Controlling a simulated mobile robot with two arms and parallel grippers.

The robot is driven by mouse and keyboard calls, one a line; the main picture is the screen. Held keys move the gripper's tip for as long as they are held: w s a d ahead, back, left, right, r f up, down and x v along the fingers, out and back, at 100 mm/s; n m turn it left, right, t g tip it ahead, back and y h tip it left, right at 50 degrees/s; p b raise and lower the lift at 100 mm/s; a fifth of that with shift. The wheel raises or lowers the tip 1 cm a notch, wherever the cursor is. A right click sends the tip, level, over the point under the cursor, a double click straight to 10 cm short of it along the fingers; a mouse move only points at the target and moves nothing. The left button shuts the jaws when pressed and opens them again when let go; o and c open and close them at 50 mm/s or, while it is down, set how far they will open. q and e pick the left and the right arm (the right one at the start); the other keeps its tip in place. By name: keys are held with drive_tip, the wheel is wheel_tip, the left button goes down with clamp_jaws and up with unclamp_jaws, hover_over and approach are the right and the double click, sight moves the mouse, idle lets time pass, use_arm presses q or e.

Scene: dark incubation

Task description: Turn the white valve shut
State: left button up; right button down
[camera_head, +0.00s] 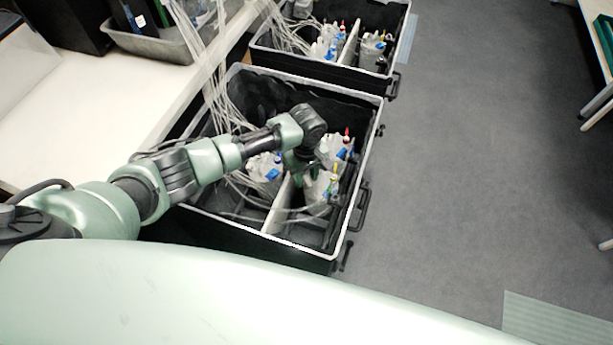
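My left arm comes in from the left and reaches over the near black crate (222,232). My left gripper (304,177) points down among the bottles in the crate, close to the white divider (279,205). Its fingertips are small and dark, and I cannot tell whether they are open or touching anything. Clear bottles with red, blue, green and yellow fittings (338,150) stand around it. I cannot pick out the white valve among these small parts; my gripper and wrist hide some of them. My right gripper is not in view.
Clear tubes (213,75) run from the white bench (95,105) into the crate. A second black crate (330,68) with similar bottles stands behind. A grey tray (150,45) is on the bench.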

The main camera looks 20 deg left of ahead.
use_arm(q)
drive_tip(key=shift+d+f, duration=0.1)
drive_tip(key=shift+f, duration=0.1)
clamp_jaws()
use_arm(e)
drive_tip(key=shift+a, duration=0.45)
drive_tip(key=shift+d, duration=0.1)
use_arm(q)
drive_tip(key=shift+r, duration=0.1)
drive_tip(key=m+p, duration=0.2)
drive_tip(key=shift+m, duration=0.4)
drive_tip(key=m+p, duration=0.1)
drive_tip(key=m, duration=0.3)
drive_tip(key=shift+d+m+p, duration=0.1)
drive_tip(key=shift+m+p, duration=0.3)
drive_tip(key=shift+m, duration=0.7)
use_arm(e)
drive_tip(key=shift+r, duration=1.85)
